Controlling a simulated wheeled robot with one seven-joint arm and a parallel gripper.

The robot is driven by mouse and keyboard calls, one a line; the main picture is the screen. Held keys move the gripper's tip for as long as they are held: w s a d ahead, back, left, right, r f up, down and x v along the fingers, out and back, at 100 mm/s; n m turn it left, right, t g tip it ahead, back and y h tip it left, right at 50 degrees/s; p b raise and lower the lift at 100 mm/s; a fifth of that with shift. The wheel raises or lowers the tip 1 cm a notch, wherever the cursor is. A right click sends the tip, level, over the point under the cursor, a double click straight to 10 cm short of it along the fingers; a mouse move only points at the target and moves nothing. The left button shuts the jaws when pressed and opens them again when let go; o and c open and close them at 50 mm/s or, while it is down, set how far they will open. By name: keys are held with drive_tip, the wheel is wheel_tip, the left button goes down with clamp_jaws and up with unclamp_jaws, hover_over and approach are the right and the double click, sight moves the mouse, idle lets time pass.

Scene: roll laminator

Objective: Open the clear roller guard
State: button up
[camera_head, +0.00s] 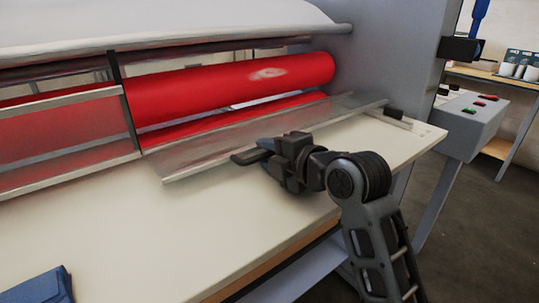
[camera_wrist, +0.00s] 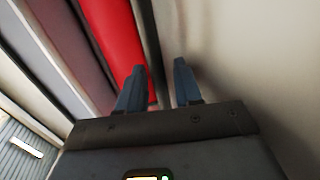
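The clear roller guard (camera_head: 215,138) is a see-through panel in front of the red rollers (camera_head: 240,88), on the right half of the laminator. It leans outward toward me, its pale lower rail (camera_head: 195,172) low over the table. My gripper (camera_head: 248,156) is at the panel's front edge, right of its middle, and hides part of the rail. In the wrist view my gripper's fingers (camera_wrist: 159,72) are apart. A narrow grey edge (camera_wrist: 150,45) runs between them in the picture; I cannot tell if they touch it. The red roller (camera_wrist: 117,45) lies beyond.
A second clear panel (camera_head: 70,130) stands upright at left, past a black post (camera_head: 123,95). The cream table (camera_head: 120,230) is mostly bare, with a blue object (camera_head: 40,287) at front left. A grey control box (camera_head: 470,122) stands at right.

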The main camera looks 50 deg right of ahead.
clamp_jaws()
idle(0.3)
idle(0.3)
